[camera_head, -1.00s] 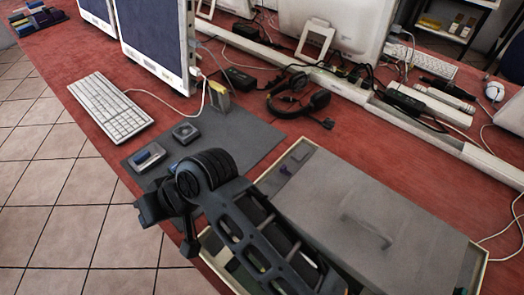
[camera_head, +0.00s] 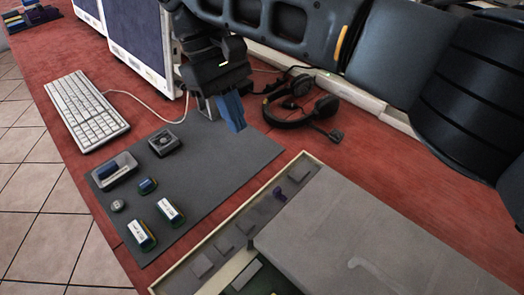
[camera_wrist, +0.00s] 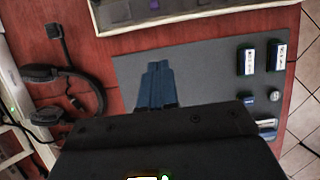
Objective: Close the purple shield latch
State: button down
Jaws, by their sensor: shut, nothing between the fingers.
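The small purple latch (camera_head: 280,194) sits on the far strip of the cream-rimmed case (camera_head: 301,156), near a grey block and beside the large grey cover (camera_head: 370,235). In the wrist view a small purple spot (camera_wrist: 154,4) shows at the top edge, inside the case. Whether the latch is open or closed is too small to tell. My gripper (camera_head: 236,124) has blue fingers, shut and empty, above the far part of the grey mat. It is apart from the latch, up and to its left. The fingers also show in the wrist view (camera_wrist: 159,68).
The grey mat (camera_head: 205,170) holds a tray with a blue part, a fan and several small components. A black headset (camera_head: 310,112) lies behind the case. A white keyboard (camera_head: 88,110) is at left. Red table shows between mat and case.

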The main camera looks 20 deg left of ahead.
aim_at(278, 190)
jog(key=x, duration=0.9)
jog(key=shift+b, duration=0.3)
jog(key=d, duration=0.2)
jog(key=shift+s+d+f, duration=0.25)
jog(key=shift+s+d, duration=0.15)
jog(key=shift+s+d+f, duration=0.1)
jog(key=shift+s+d, duration=0.2)
jog(key=shift+d, duration=0.3)
jog(key=p, duration=0.1)
jog(key=d+p, duration=0.1)
jog(key=shift+s+d+r+p, duration=0.15)
jog(key=shift+s+r+p, duration=0.1)
jog(key=shift+p, duration=0.1)
jog(key=shift+s+d+f, duration=0.1)
jog(key=shift+d+f, duration=0.1)
jog(key=shift+d, duration=0.1)
jog(key=shift+p, duration=0.3)
